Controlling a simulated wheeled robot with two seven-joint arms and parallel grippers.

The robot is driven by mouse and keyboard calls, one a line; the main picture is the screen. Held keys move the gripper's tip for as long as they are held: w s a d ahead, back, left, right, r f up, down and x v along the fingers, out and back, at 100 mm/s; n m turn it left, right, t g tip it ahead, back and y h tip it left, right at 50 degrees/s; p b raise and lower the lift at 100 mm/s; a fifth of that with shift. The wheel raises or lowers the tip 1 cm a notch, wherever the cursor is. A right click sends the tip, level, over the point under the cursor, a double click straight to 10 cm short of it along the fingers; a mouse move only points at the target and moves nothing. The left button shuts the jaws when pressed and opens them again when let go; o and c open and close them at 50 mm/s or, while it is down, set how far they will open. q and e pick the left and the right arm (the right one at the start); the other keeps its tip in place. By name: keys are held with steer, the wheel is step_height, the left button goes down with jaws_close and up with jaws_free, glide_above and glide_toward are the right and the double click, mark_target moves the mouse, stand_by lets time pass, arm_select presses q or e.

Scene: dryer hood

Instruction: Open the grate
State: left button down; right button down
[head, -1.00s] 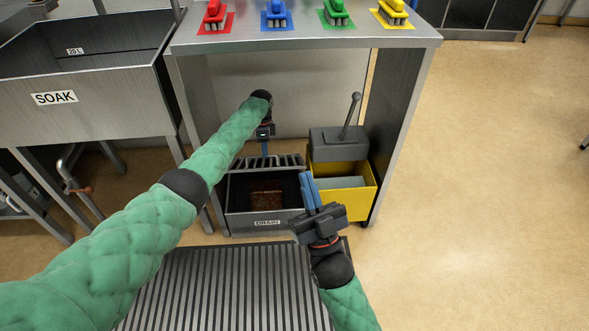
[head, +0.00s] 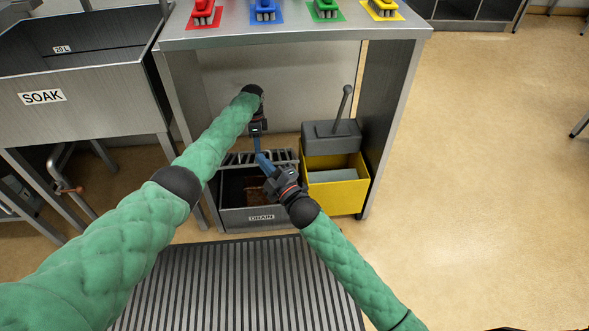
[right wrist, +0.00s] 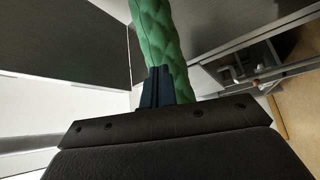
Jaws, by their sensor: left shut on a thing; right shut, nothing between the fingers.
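The grate (head: 284,157), a row of grey metal bars, shows at the back of the grey drain box (head: 228,217) labelled DRAIN. The front of the box is uncovered, with something brown on its floor. My left gripper (head: 258,146) points down from behind and is shut on the grate near its middle; the arms partly hide the grip. My right gripper (head: 262,160) is shut and empty over the box, its blue fingertips close to the left gripper. In the right wrist view its shut fingers (right wrist: 158,88) show before my green left arm.
A yellow bucket (head: 345,200) with a grey lever wringer stands right of the box. The steel table (head: 290,32) with several coloured brushes is above. A SOAK sink (head: 85,110) is at left. A ribbed mat (head: 220,285) lies in front; open floor at right.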

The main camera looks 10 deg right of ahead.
steer(key=w+d+f+n+g+h, duration=0.1)
steer(key=w+d+f+n+h, duration=0.15)
steer(key=f, duration=0.45)
steer(key=w+d+f+n+g+h, duration=0.1)
steer(key=d+f+n+h, duration=0.1)
steer(key=f+n+h, duration=0.35)
steer(key=n+g+h, duration=0.2)
steer(key=n+h, duration=0.1)
steer(key=n, duration=0.5)
glide_toward(294, 162)
steer(key=w+f, duration=0.6)
steer(key=shift+w+a+r, duration=0.15)
steer(key=shift+a+r, duration=0.05)
steer(key=shift+r, duration=0.45)
steer(key=shift+r, duration=0.1)
steer(key=shift+w+r, duration=0.5)
steer(key=shift+r, duration=0.2)
